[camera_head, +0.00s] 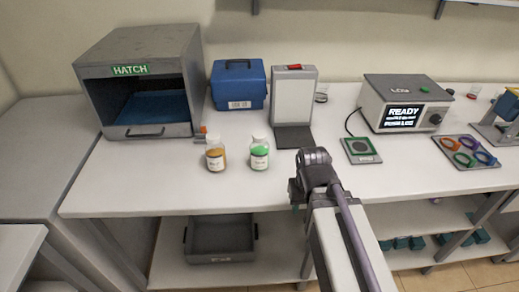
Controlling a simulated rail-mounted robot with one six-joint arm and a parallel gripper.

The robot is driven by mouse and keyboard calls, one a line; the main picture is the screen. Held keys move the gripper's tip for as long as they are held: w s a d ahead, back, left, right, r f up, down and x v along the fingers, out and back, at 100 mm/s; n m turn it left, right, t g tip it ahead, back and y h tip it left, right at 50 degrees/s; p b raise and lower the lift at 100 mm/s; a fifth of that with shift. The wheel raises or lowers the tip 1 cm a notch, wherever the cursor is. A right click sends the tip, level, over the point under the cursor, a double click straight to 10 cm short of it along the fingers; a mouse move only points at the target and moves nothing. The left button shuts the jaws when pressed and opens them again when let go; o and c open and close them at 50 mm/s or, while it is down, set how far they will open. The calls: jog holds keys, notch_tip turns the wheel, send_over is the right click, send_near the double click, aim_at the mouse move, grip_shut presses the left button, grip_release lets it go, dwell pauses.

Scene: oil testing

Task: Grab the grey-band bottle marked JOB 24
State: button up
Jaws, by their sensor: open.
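Two small bottles stand upright side by side near the front of the bench, left of my gripper. The left bottle (215,157) shows amber contents and a pale label; its writing is too small to read. The right bottle (259,154) shows a green area and a pale label, also unreadable. I cannot make out a grey band or JOB 24 on either. My gripper (297,193) is near the bench's front edge, to the right of the bottles and apart from them. It is open and its jaws are small and dark in this view.
A grey HATCH box (186,60) stands at the left, with a blue case (238,84) and an upright panel (294,92) behind the bottles. A READY device (400,102), small pad (361,150) and coloured-ring tray (467,152) are right. The front bench strip is mostly clear.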

dwell(0.3)
jog(key=o, duration=1.1)
